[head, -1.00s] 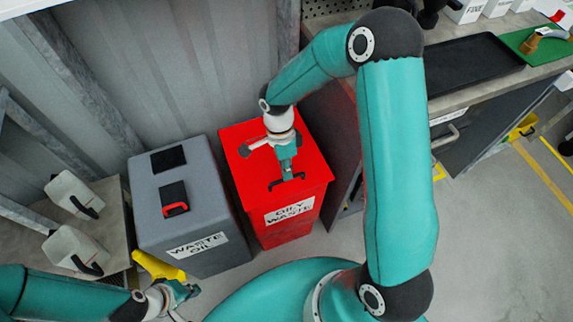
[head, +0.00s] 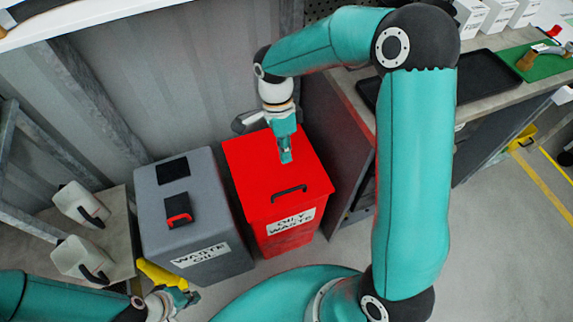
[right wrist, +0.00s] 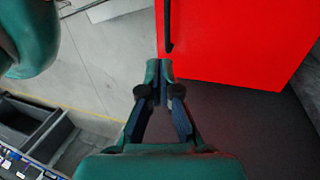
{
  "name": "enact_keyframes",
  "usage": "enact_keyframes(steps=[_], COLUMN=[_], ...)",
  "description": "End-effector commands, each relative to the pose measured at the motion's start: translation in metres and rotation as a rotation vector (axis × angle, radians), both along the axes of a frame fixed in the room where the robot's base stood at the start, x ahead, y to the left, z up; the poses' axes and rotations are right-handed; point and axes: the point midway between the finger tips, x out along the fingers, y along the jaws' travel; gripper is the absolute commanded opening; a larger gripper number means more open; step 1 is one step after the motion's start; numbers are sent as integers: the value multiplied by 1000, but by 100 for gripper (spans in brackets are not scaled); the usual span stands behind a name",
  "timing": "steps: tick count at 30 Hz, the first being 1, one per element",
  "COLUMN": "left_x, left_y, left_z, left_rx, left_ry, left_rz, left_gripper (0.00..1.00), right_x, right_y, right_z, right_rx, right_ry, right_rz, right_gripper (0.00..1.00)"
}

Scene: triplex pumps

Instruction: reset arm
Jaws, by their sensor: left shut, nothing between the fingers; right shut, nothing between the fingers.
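My right gripper (head: 286,155) is shut and empty in the head view, over the back part of the lid of the red oily waste bin (head: 250,190). In the right wrist view my right gripper (right wrist: 160,75) has its fingertips together, with the red bin (right wrist: 240,40) beyond them. My left gripper (head: 187,297) is shut at the bottom left of the head view, in front of the grey waste oil bin (head: 200,225). A yellow part (head: 160,277) shows beside it.
Two white jugs (head: 80,258) stand on a shelf at the left. A workbench (head: 345,90) with a black tray (head: 485,75) and a green mat (head: 530,72) runs along the right. Open floor (head: 500,250) lies at the lower right.

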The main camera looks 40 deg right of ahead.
Motion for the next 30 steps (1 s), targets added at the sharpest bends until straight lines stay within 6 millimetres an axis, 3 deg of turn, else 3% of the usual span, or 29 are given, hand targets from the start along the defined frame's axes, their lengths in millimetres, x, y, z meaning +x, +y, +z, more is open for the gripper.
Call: enact_keyframes(steps=[3,9,14,17,21,25,30], left_x=[0,0,0,0,0,0,0], left_y=[0,0,0,0,0,0,0], left_z=[1,2,20,36,59,73,81], left_rx=[0,0,0,0,0,0,0], left_ry=[0,0,0,0,0,0,0], left_rz=[0,0,0,0,0,0,0], left_gripper=[0,0,0,0,0,0,0], right_x=[3,3,-4,-36,-91,-134,-165], right_y=[-1,-1,-1,9,48,88,123], right_z=[12,18,17,-2,-46,-84,-113], right_rx=[-1,0,3,23,171,382,552], right_ry=[-3,0,51,182,261,172,-65], right_rz=[0,-1,-2,16,132,367,708], right_gripper=[0,0,0,0,0,0,0])
